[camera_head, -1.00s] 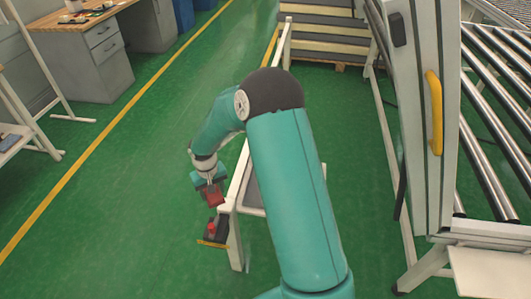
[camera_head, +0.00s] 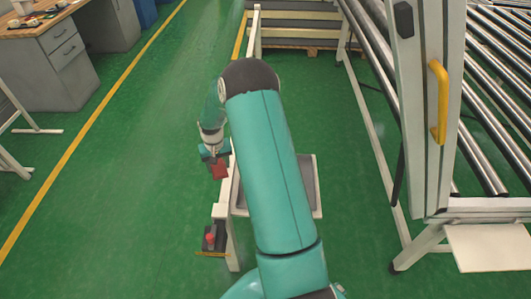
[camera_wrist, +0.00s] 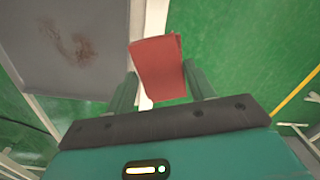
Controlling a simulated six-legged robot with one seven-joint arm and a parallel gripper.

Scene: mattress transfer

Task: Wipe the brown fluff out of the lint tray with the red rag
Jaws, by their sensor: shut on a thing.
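My gripper (camera_head: 216,160) is shut on the red rag (camera_head: 220,170), which hangs folded from the fingers. In the wrist view the rag (camera_wrist: 158,68) sits between the two fingers of my gripper (camera_wrist: 163,88), beside the tray's white rim. The grey lint tray (camera_head: 308,195) is right of the gripper and partly hidden behind my arm. The wrist view shows the tray (camera_wrist: 35,60) at upper left, with a patch of brown fluff (camera_wrist: 75,45) on its floor. The rag is apart from the fluff.
A dark box with a red button (camera_head: 211,238) is mounted on the white frame below the gripper. A roller conveyor with a white post and yellow handle (camera_head: 438,100) stands at right. A workbench with drawers (camera_head: 60,65) is far left. Green floor is clear on the left.

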